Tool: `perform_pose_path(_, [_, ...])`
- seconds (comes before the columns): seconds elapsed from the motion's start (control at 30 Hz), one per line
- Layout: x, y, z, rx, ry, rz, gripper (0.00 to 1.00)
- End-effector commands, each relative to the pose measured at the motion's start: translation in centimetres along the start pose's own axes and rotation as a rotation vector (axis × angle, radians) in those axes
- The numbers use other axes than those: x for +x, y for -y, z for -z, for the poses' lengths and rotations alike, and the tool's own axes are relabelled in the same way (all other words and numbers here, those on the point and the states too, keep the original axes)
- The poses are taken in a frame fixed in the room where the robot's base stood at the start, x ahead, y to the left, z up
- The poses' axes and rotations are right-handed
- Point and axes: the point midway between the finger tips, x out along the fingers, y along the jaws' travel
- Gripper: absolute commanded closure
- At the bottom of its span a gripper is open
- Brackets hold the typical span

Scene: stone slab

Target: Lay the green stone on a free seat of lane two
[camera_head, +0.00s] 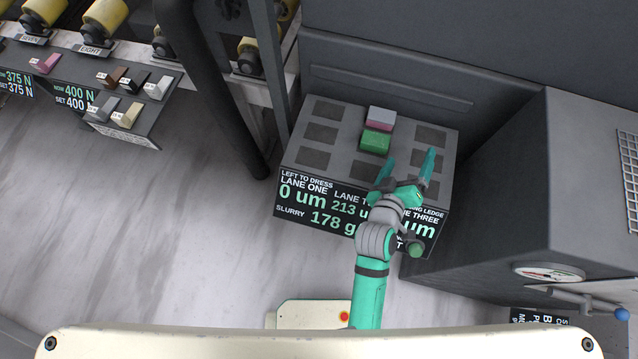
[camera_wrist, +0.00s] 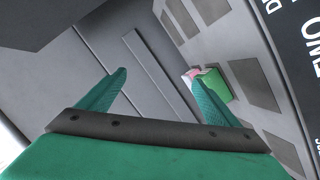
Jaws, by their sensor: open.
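The green stone (camera_head: 376,141) lies on the middle row of the stone slab (camera_head: 345,142), in the middle lane. A pink and grey stone (camera_head: 380,117) lies directly behind it in the same lane. The front seat of that lane (camera_head: 366,167) looks bare, partly beside my gripper. My gripper (camera_head: 409,160) is open and empty, over the right part of the slab, apart from the green stone. In the wrist view the green stone (camera_wrist: 216,85) and pink stone (camera_wrist: 192,76) show beyond the right finger, which partly hides them.
Dark seats of the left lane (camera_head: 318,133) and right lane (camera_head: 425,160) look empty. A grey wall (camera_head: 385,90) stands behind the slab and a grey cabinet (camera_head: 500,195) to its right. A dark post (camera_head: 215,90) rises at the left.

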Motion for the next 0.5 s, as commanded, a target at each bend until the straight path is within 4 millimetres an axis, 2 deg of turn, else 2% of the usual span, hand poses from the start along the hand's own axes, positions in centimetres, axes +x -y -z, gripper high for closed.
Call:
perform_pose_path(0.03, [-1.7, 1.4, -0.6, 0.008, -0.026, 0.034, 0.15])
perform_pose_path(0.2, [-7.3, 5.7, -0.9, 0.085, -0.12, 0.142, 0.15])
perform_pose_path(0.37, [-13.5, 8.8, -1.0, 0.201, -0.184, 0.242, 0.15])
perform_pose_path(0.5, [-19.3, 10.8, -0.6, 0.333, -0.221, 0.318, 0.15])
